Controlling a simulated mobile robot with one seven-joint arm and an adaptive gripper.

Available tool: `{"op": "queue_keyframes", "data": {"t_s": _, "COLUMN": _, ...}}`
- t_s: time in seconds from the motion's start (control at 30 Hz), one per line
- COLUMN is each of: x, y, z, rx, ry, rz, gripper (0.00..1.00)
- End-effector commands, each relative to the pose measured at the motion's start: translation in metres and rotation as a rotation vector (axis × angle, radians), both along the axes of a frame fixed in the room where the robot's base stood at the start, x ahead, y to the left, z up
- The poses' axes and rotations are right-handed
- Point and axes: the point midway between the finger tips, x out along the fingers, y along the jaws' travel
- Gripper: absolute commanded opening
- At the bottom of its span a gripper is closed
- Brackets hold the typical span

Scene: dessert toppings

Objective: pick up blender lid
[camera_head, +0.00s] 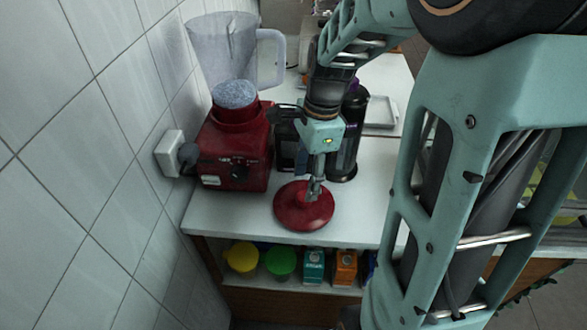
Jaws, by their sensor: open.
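The blender lid is a round dark red disc (300,216) lying on the white counter (230,220) near its front edge. My gripper (315,192) is directly over the lid, pointing down, with its fingertips at or just above the lid's middle. The gripper is open. Its fingers cover the centre of the lid, so I cannot tell whether they touch it. The red blender base (228,150) stands to the left, with a grey rounded top piece (234,94) and a clear jug (225,45) with a handle behind it.
A dark bottle (349,135) stands close behind my gripper. A white tray (381,112) lies farther back. A white wall socket (169,153) is at the left. Yellow (241,257) and green (280,262) containers and small cartons (314,267) sit on the shelf below.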

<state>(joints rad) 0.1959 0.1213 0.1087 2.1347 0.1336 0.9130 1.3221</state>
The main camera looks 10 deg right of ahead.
Motion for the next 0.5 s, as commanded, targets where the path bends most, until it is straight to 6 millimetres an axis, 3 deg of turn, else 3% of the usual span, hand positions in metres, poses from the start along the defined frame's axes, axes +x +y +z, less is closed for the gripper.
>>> {"op": "queue_keyframes", "data": {"t_s": 0.5, "x": 0.003, "y": 0.000, "z": -0.056, "rx": 0.000, "ry": 0.000, "rz": 0.001, "gripper": 0.47}}
